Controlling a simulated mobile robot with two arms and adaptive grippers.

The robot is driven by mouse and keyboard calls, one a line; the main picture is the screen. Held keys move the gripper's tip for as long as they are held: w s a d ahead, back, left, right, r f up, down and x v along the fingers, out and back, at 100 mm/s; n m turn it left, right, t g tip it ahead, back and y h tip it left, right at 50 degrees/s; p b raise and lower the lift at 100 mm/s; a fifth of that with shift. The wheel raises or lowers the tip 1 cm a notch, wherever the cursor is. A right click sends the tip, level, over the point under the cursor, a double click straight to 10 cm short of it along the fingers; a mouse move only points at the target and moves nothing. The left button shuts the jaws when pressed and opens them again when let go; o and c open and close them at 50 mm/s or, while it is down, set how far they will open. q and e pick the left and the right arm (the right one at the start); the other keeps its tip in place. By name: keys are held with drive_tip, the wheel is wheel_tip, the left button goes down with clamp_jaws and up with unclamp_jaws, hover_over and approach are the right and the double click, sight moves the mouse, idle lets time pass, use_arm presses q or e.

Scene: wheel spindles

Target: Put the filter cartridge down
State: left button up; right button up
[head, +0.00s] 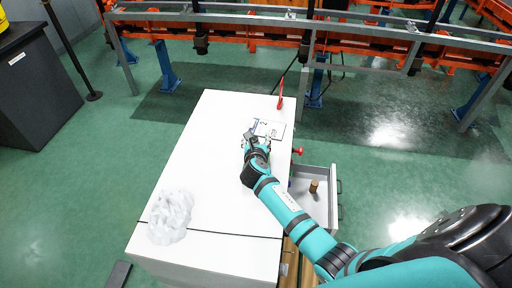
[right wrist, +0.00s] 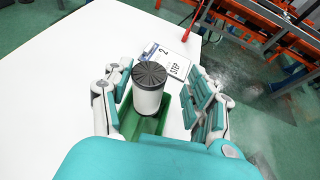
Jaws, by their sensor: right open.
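The filter cartridge (right wrist: 149,92), a white cylinder with a dark ribbed cap, stands upright between the fingers of my right gripper (right wrist: 158,88) in the right wrist view. The fingers are spread, with a gap visible on the right side. A green surface (right wrist: 172,125) shows around the cartridge's lower part; whether it is a mat or a holder I cannot tell. In the head view my right gripper (head: 256,142) is over the right part of the white table (head: 205,160) and largely hides the cartridge. My left gripper is not in view.
A card reading "STEP 2" (right wrist: 170,60) lies just beyond the cartridge. An open drawer (head: 325,211) with a brown cylinder (head: 314,186) is at the table's right side. A crumpled white heap (head: 171,214) lies near left. The table's middle is clear.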

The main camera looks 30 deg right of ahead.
drive_tip(key=v, duration=1.2)
drive_tip(key=shift+b, duration=0.3)
drive_tip(key=shift+a+f, duration=0.1)
